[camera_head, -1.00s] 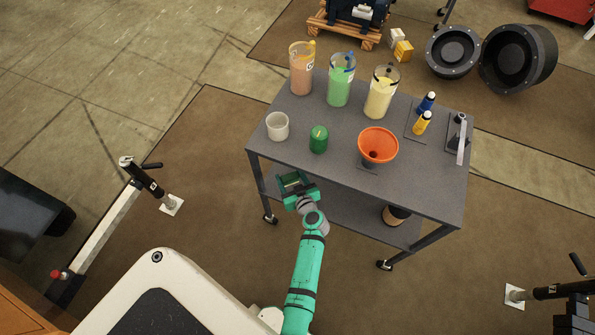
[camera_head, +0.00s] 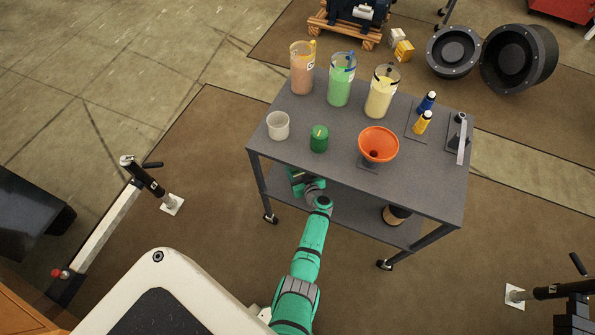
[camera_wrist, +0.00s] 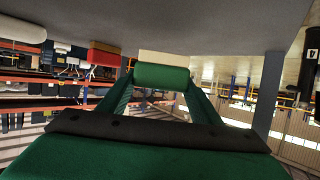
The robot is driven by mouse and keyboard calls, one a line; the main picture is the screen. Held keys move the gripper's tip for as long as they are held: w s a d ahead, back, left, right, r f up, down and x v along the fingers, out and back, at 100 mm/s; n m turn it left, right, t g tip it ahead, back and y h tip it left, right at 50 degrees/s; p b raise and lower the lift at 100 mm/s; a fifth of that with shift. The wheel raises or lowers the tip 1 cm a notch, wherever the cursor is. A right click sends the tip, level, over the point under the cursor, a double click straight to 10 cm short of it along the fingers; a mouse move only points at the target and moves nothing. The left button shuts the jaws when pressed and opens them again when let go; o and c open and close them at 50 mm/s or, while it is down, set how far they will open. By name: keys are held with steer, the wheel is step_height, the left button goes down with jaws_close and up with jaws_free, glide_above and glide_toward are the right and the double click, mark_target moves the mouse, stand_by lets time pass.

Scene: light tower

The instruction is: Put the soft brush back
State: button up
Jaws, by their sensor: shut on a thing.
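My gripper (camera_head: 298,181) is at the cart's near long side, low, partly hidden under the tabletop edge. In the wrist view, its green fingers (camera_wrist: 160,95) are shut on a dark green cylindrical piece with a pale block just beyond it. This looks like the soft brush (camera_wrist: 161,76), with a green handle and pale bristles. In the head view the brush cannot be made out. The grey tabletop (camera_head: 300,165) lies above the gripper, and its underside fills the top of the wrist view. The lower shelf (camera_head: 350,215) is partly visible.
The tabletop holds a white cup (camera_head: 278,126), a green canister (camera_head: 319,139), an orange funnel (camera_head: 378,144), jugs of orange, green (camera_head: 341,82) and yellow liquid, and blue and yellow bottle-like items (camera_head: 422,123). A black-and-tan round item (camera_head: 396,215) is on the lower shelf. A cart leg (camera_wrist: 268,95) stands right.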

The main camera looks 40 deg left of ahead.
steer(key=shift+f, duration=1.3)
steer(key=o, duration=1.4)
steer(key=shift+f, duration=0.1)
steer(key=v, duration=1.2)
